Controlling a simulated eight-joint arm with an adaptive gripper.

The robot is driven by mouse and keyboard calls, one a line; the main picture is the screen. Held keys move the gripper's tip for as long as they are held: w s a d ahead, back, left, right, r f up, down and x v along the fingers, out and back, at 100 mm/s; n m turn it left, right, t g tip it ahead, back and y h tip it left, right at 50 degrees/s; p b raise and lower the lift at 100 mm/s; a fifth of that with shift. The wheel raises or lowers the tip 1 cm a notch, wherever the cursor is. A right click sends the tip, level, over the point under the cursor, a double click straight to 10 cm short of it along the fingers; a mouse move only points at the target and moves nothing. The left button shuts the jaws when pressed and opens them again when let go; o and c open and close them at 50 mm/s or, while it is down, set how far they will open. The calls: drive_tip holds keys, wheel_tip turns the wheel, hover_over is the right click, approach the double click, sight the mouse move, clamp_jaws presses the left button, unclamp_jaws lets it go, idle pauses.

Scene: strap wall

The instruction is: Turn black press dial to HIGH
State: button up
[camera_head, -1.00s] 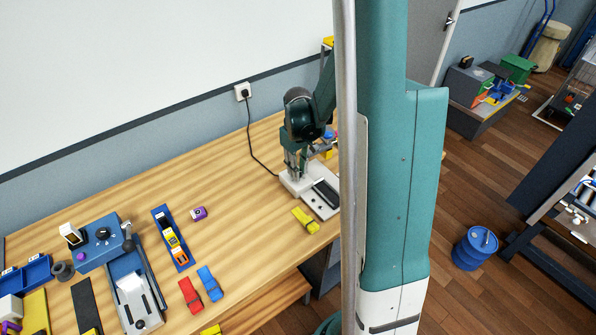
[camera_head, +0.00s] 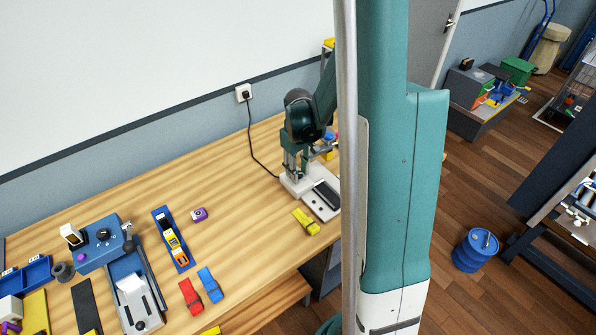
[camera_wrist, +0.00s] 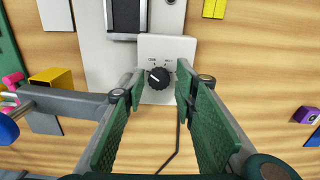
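In the wrist view, the black dial (camera_wrist: 159,77) sits on a light plate (camera_wrist: 165,48) at the end of the press (camera_wrist: 88,35). It has a white pointer mark, apparently toward the upper left. Small labels stand left and right above it, too small to read surely. My gripper (camera_wrist: 160,85) is open, with one green finger on each side of the dial and gaps visible between. Whether a fingertip touches the plate I cannot tell. In the head view, my gripper (camera_head: 293,170) points down over the rear end of the press (camera_head: 328,206); the dial is hidden there.
A black cord (camera_head: 252,140) runs from the wall socket (camera_head: 243,92) toward the press. A purple block (camera_head: 199,214) and a blue box with another black dial (camera_head: 102,236) stand farther left.

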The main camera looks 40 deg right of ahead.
drive_tip(key=shift+d+m+p, duration=0.1)
drive_tip(key=shift+m+p, duration=0.25)
drive_tip(key=shift+m, duration=0.25)
drive_tip(key=shift+m+p, duration=1.8)
drive_tip(key=shift+m, duration=0.7)
wheel_tip(320, 180, up, 8)
drive_tip(key=shift+f+b, duration=0.1)
drive_tip(key=shift+b, duration=0.2)
drive_tip(key=shift+w+n+b, duration=0.1)
drive_tip(key=shift+n+b, duration=0.4)
drive_tip(key=shift+b, duration=0.25)
drive_tip(key=shift+r+n+b, duration=2)
drive_tip(key=shift+b, duration=1.3)
